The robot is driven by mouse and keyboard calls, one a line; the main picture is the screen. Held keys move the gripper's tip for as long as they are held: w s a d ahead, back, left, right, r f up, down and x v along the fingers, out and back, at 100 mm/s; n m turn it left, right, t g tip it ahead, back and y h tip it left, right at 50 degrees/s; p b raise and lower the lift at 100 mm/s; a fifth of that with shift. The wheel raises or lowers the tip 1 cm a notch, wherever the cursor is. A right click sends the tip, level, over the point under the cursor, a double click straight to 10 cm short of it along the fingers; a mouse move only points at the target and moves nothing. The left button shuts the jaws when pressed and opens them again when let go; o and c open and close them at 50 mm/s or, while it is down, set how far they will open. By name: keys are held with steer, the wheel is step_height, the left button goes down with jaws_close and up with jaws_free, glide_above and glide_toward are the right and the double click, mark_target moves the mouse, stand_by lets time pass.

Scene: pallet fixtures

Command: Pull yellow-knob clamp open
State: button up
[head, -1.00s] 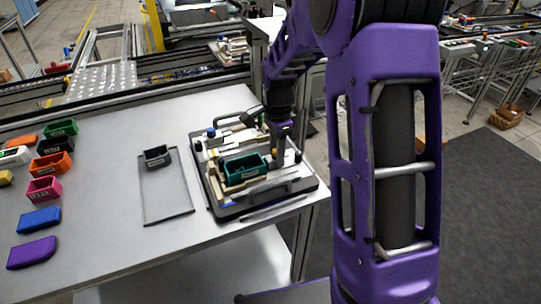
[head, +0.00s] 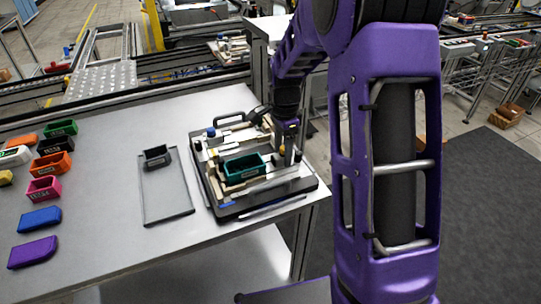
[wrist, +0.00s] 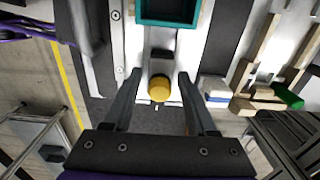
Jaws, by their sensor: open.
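The yellow knob (wrist: 159,88) of the clamp shows in the wrist view, on a pale slider strip below a teal box (wrist: 168,12). My gripper (wrist: 159,76) is open, with one finger on each side of the knob and a visible gap to each finger. In the head view my gripper (head: 287,150) is low over the right side of the pallet fixture (head: 228,214). The teal box (head: 236,168) sits in the middle of that fixture. The fingers and wrist partly hide the clamp there.
A grey tray (head: 165,205) with a small dark box (head: 157,156) lies left of the fixture. Several coloured bins, including a pink one (head: 44,188), stand at the table's left. The table's right edge is close to the fixture.

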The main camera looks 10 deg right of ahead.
steer(key=shift+r+p, duration=2.1)
steer(key=shift+r, duration=1.9)
